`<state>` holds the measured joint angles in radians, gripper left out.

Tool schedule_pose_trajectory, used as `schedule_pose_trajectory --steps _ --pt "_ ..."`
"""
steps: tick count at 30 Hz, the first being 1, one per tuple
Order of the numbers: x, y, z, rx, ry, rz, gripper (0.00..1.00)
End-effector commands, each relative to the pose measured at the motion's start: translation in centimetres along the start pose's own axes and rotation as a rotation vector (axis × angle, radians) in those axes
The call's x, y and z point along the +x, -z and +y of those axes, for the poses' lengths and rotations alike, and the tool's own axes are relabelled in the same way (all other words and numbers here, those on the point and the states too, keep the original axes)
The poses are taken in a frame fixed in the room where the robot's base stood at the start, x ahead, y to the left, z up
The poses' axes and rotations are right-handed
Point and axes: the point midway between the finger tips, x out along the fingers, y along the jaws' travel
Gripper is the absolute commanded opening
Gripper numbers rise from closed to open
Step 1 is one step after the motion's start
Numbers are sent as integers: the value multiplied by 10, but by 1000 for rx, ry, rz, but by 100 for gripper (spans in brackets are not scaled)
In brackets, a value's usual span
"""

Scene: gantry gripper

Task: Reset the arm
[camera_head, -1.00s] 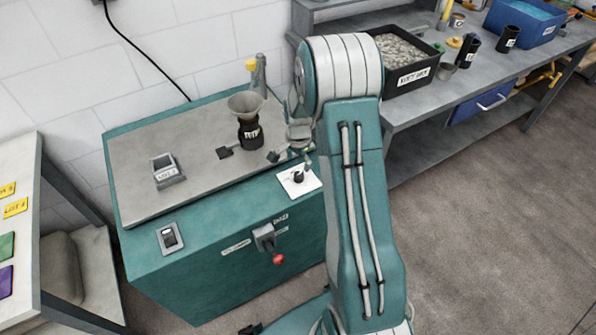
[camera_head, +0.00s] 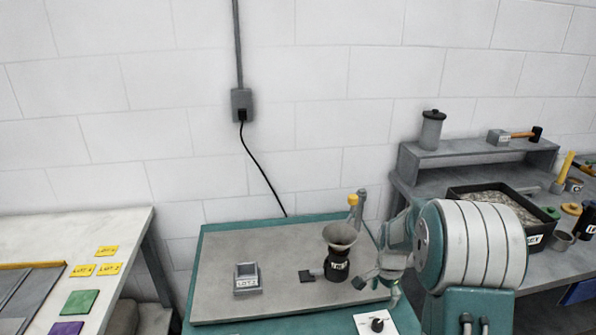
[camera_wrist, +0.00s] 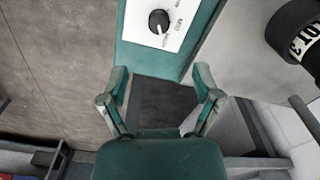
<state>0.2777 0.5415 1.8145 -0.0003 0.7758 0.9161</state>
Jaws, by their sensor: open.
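My gripper (camera_head: 377,288) is at the end of my folded teal and white arm, over the right part of the teal machine (camera_head: 212,268). In the wrist view my gripper (camera_wrist: 163,76) has its two green fingers spread apart with nothing between them. A black knob on a white plate (camera_wrist: 158,22) lies beyond the fingertips; the knob (camera_head: 377,325) also shows at the bottom of the head view. My arm's large round joint hides part of the bench at the right.
A black labelled container (camera_head: 336,265) with a funnel (camera_head: 341,234) stands just left of my gripper. A small grey labelled holder (camera_head: 246,280) sits further left. A dark bin (camera_head: 478,190) is on the right bench. A table with coloured cards (camera_head: 80,302) is at left.

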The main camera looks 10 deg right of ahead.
Motion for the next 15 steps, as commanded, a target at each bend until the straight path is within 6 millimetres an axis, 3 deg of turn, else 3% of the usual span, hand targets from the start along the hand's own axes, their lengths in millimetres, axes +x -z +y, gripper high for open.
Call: schedule_pose_trajectory --steps 6,15 --pt "-71 -34 9 -184 64 53 82" --pt "-151 -92 43 -469 143 139 82"
